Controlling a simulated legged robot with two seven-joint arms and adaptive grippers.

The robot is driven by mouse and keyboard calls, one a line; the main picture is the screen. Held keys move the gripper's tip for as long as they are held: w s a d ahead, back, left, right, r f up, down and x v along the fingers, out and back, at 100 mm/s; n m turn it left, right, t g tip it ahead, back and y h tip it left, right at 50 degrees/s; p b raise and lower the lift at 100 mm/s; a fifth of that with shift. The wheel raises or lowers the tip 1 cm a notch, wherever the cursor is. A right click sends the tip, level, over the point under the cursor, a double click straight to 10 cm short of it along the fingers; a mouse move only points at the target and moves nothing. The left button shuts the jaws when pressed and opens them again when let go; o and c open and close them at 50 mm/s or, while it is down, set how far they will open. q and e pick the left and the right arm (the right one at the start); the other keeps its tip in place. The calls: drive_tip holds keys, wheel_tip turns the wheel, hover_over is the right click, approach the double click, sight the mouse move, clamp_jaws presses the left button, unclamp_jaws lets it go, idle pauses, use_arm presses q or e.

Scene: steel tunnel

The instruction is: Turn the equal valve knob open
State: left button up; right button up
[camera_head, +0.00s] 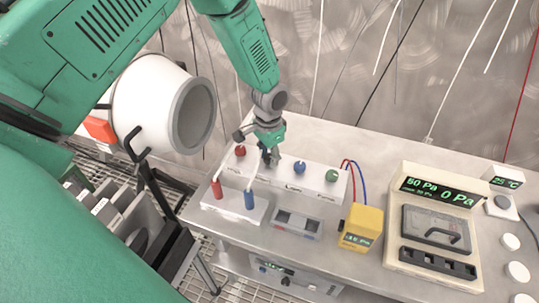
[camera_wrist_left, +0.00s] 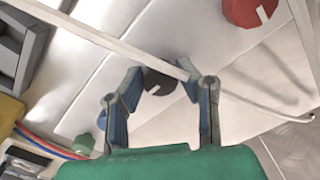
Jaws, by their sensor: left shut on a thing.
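The white valve panel (camera_head: 315,185) stands on the steel table with a row of knobs: a red knob (camera_head: 240,151), a blue knob (camera_head: 299,168) and a green knob (camera_head: 331,175). Between red and blue, my left gripper (camera_head: 270,158) comes down from above and hides a further knob. In the left wrist view this is a black knob (camera_wrist_left: 157,82) with a pale mark, between the two fingers of the left gripper (camera_wrist_left: 156,88). The gripper is shut on it. The red knob (camera_wrist_left: 250,12) shows to the right. I cannot read which label belongs to the black knob. My right gripper is out of view.
A white hose (camera_wrist_left: 110,42) crosses close by the fingers. In front of the panel are a block with a red and a blue connector (camera_head: 235,203) and a yellow gauge (camera_head: 361,228). A pressure meter (camera_head: 437,225) stands on the right.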

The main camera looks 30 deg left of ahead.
sight(269, 156)
use_arm(q)
drive_tip(key=shift+w+r, duration=0.2)
drive_tip(key=shift+w, duration=0.05)
drive_tip(key=o, duration=1.1)
drive_tip(key=shift+s+f, duration=0.1)
drive_tip(key=shift+r, duration=0.35)
wheel_tip(269, 156, up, 11)
drive_tip(key=shift+a+r, duration=0.1)
